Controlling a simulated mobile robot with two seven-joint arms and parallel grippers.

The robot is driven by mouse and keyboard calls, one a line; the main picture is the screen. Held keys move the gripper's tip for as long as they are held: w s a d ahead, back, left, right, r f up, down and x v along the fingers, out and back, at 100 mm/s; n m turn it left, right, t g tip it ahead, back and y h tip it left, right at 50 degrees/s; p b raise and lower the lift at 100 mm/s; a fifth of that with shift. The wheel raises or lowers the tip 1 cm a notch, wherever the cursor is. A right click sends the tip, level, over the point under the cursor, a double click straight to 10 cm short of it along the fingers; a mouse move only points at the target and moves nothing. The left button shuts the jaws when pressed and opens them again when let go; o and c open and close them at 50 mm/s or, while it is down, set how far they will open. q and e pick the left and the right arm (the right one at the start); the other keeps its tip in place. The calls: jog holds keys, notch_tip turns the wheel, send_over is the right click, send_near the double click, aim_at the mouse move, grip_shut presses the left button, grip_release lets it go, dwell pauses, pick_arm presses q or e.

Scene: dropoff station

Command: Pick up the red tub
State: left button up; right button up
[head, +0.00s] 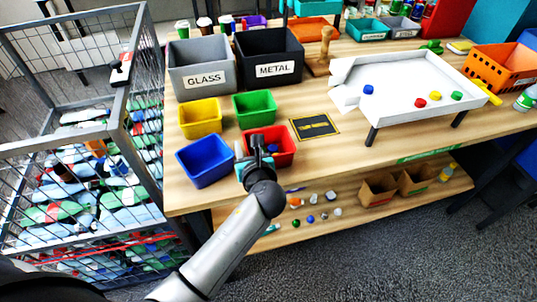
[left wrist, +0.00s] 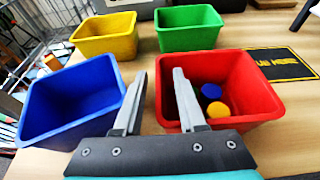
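The red tub (head: 284,150) stands on the wooden table near its front edge. In the left wrist view the red tub (left wrist: 248,100) holds blue and yellow round caps. My left gripper (head: 257,142) is at the tub's left side. In the left wrist view my left gripper (left wrist: 159,76) is open, with one finger outside the tub's left wall and the other over its inside. Nothing is held between the fingers, and I cannot tell whether they touch the wall. My right gripper is not in view.
A blue tub (head: 206,164) stands close on the left. Yellow (head: 199,118) and green (head: 254,107) tubs stand behind. Grey GLASS (head: 201,78) and black METAL (head: 268,69) bins are further back. A flat black-yellow mat (head: 314,126) lies to the right, near a white tray (head: 405,106).

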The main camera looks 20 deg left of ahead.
pick_arm(q)
grip_shut()
dwell(1.4)
